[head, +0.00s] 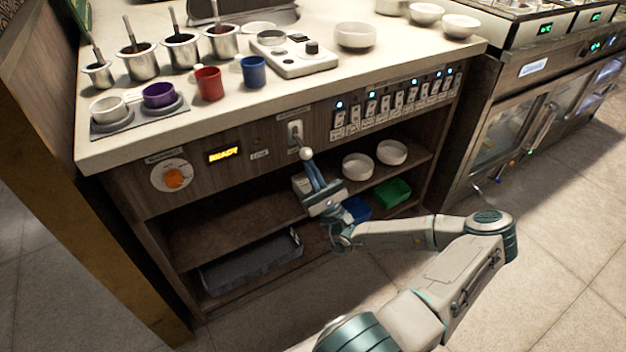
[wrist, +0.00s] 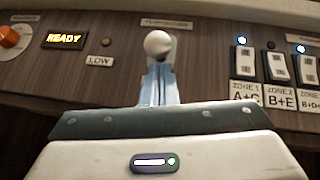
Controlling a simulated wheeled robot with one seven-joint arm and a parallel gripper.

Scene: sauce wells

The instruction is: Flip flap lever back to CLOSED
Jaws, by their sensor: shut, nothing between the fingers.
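The flap lever is on the counter's front panel, with a white plate (head: 295,133) and a round white knob (head: 306,154) that hangs low in the head view. The knob (wrist: 158,44) also shows in the wrist view, right at the tips of the fingers. My gripper (head: 309,163) is shut, its blue fingers pointing up at the knob from below. In the wrist view the fingers (wrist: 158,75) are together just under the knob, with nothing seen between them. I cannot tell whether they touch the knob. The lever's label is too small to read.
Left of the lever are an orange dial (head: 174,179) and a lit READY display (head: 223,155). A row of switches (head: 397,101) is to the right. Below is an open shelf with white bowls (head: 358,166) and a green bin (head: 393,192). Pots and cups stand on the countertop (head: 330,90).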

